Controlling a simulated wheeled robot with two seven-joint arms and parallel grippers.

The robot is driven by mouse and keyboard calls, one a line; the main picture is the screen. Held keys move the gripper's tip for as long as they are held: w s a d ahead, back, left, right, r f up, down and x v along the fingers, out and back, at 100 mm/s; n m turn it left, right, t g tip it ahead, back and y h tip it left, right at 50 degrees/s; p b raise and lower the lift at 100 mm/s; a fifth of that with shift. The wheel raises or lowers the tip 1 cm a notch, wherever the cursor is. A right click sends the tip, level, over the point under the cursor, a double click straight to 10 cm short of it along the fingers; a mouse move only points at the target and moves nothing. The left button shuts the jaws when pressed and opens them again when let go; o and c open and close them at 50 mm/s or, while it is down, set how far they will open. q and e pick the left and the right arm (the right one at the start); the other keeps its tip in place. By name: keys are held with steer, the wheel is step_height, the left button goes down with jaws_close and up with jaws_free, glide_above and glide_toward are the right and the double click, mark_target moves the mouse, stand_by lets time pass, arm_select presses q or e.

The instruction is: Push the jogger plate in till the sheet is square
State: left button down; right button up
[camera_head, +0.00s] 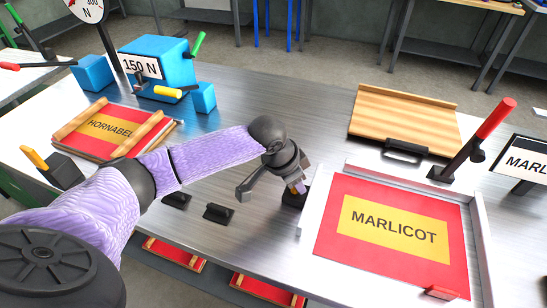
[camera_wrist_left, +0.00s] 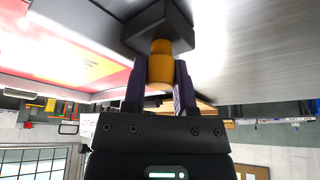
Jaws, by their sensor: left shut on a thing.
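The sheet (camera_head: 388,258), red with a yellow MARLICOT panel, lies in a pale-rimmed tray (camera_head: 477,240) at the right of the head view. Part of it shows in the left wrist view (camera_wrist_left: 75,62). A black block (camera_head: 292,199) with an orange handle stands beside the tray's left edge; I cannot tell whether it belongs to the jogger plate. My left gripper (camera_head: 296,184) is shut on this orange handle (camera_wrist_left: 160,66), with the black block (camera_wrist_left: 158,28) beyond it in the wrist view. The gripper partly hides the handle. My right gripper is not in view.
A red-handled lever (camera_head: 487,130) stands behind the tray, near a wooden board (camera_head: 405,118). A HORNABEL stack (camera_head: 106,130) and a blue 150 N device (camera_head: 155,62) stand at left. Black pads (camera_head: 218,213) lie on the bench. Bare metal surrounds the middle.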

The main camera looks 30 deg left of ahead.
mark_target(307, 201)
arm_select(q)
steer(key=d, duration=0.2)
steer(key=w+d+p, duration=0.1)
steer(key=d, duration=0.2)
steer(key=shift+w+d+r, duration=0.1)
steer(key=shift+w+r, duration=0.05)
steer(key=shift+r, duration=0.05)
steer(key=shift+d+f, duration=0.1)
steer(key=shift+d, duration=0.05)
steer(key=c, duration=0.8)
jaws_free()
steer(key=shift+o, duration=0.5)
steer(key=shift+d, duration=0.15)
steer(key=shift+r+p, duration=0.25)
steer(key=shift+p, duration=0.1)
steer(key=p+v, duration=0.4)
steer(key=v, duration=0.5)
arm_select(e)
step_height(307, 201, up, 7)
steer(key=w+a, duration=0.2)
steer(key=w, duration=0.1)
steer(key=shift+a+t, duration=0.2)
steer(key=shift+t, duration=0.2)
